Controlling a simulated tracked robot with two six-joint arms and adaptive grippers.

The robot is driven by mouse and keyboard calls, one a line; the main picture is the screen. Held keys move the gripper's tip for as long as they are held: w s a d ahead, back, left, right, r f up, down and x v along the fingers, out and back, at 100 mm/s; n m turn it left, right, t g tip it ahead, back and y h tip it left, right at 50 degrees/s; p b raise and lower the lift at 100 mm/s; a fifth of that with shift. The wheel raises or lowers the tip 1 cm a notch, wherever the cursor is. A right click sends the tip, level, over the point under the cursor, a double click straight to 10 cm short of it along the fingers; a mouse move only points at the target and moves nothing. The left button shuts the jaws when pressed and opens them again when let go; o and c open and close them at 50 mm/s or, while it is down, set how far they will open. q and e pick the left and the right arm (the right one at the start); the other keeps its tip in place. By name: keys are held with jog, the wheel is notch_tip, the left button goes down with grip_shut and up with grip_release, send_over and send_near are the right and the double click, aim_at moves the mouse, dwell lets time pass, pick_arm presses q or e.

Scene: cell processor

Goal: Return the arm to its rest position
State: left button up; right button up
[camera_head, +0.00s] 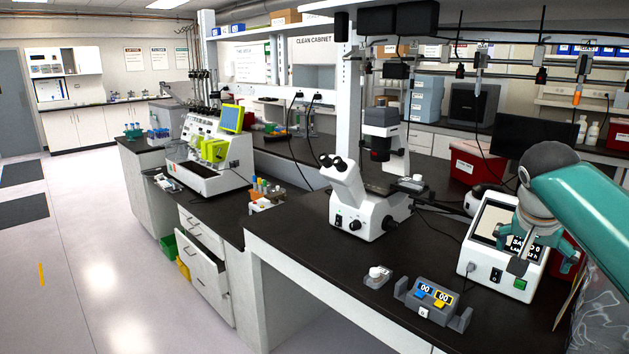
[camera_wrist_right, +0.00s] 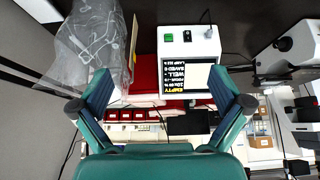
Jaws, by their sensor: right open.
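My right arm (camera_head: 590,205) comes in from the right side of the head view. Its gripper (camera_head: 538,256) hangs in front of the white device with a screen (camera_head: 492,232) and covers part of it. In the wrist view the gripper (camera_wrist_right: 162,92) is open, its two teal fingers wide apart with nothing between them. The white device (camera_wrist_right: 188,44) shows upside down there, beyond the fingertips, with its text screen lit. I cannot tell whether the gripper touches it. My left gripper is not in view.
A white microscope (camera_head: 362,200) stands left of the device. A small grey unit with blue and yellow displays (camera_head: 433,299) sits near the bench's front edge. Clear crumpled plastic (camera_wrist_right: 90,45) lies close to the gripper. A red bin (camera_head: 475,162) is behind. The dark bench (camera_head: 300,240) is clear at front left.

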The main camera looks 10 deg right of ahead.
jog(key=s+a+f+n+g+y, duration=0.15)
jog(key=a+f, duration=0.25)
jog(key=f, duration=0.8)
jog(key=s+a+f+n+g+y, duration=0.15)
jog(key=a+f, duration=0.35)
jog(key=f, duration=0.6)
jog(key=a+f+n+g+y, duration=0.1)
jog(key=a+f+n+g, duration=0.2)
jog(key=f, duration=0.9)
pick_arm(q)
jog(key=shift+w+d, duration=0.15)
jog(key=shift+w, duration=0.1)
pick_arm(e)
jog(key=s+a+f+n+t+y, duration=0.2)
jog(key=s+a+f+y, duration=0.3)
jog(key=s+a+f, duration=1.2)
jog(key=shift+s+a+f+t, duration=0.25)
jog(key=shift+s+a+t, duration=0.05)
jog(key=shift+s+a, duration=1.3)
